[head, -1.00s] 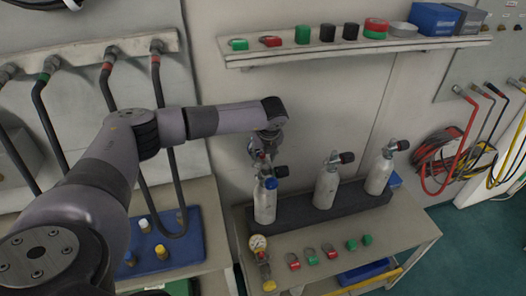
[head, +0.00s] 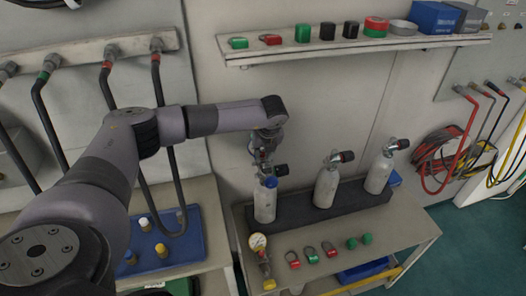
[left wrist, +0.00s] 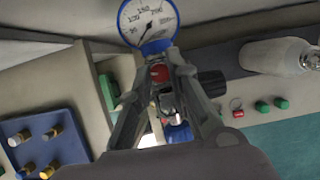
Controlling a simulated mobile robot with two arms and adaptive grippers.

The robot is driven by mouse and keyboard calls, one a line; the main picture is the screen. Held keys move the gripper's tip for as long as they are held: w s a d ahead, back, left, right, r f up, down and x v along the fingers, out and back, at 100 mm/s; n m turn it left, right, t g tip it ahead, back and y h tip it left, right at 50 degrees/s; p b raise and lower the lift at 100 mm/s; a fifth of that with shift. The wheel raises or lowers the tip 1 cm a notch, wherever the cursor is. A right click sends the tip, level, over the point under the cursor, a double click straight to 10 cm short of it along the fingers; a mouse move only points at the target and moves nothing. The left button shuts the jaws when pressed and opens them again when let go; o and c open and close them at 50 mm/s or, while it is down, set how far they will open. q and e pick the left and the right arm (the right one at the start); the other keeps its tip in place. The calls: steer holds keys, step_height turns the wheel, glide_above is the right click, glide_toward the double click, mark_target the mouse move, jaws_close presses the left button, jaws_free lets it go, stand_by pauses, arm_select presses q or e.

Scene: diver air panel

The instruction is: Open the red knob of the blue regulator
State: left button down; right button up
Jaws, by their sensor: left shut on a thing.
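The blue regulator sits on the left grey bottle (head: 265,206); its blue part (head: 270,182) shows at the bottle's top in the head view. In the left wrist view its blue-rimmed gauge (left wrist: 147,24) stands beyond the fingertips, and a blue part (left wrist: 178,132) shows low between the fingers. The red knob (left wrist: 158,73) lies at the fingertips, partly covered by them. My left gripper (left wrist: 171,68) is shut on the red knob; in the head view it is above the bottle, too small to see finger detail. My right gripper is in neither view.
Two more bottles (head: 327,188) (head: 378,174) stand right on the dark rack (head: 292,207). A yellow regulator with a gauge (head: 258,242) and several red and green pieces lie in front. A shelf (head: 350,47) hangs above; a blue tray (head: 190,246) is at left.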

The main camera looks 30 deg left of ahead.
arm_select(q)
steer(key=shift+f+n+b, duration=0.2)
steer(key=shift+n+b, duration=0.4)
steer(key=shift+b, duration=0.35)
steer(key=n+b, duration=0.1)
steer(key=n+g+b, duration=0.1)
steer(key=n+b, duration=0.1)
steer(key=n+g+y+b, duration=0.1)
steer(key=n+b, duration=0.1)
steer(key=shift+w+d, duration=0.15)
steer(key=shift+w, duration=0.1)
steer(key=n+g+b, duration=0.1)
steer(key=n+b, duration=0.1)
steer(key=n, duration=0.1)
steer(key=shift+w+r, duration=0.1)
steer(key=shift+r, duration=0.05)
steer(key=shift+w+r+n+g+b, duration=0.1)
steer(key=shift+n+g+b, duration=0.65)
steer(key=shift+n, duration=1.05)
steer(key=c, duration=1.5)
jaws_free()
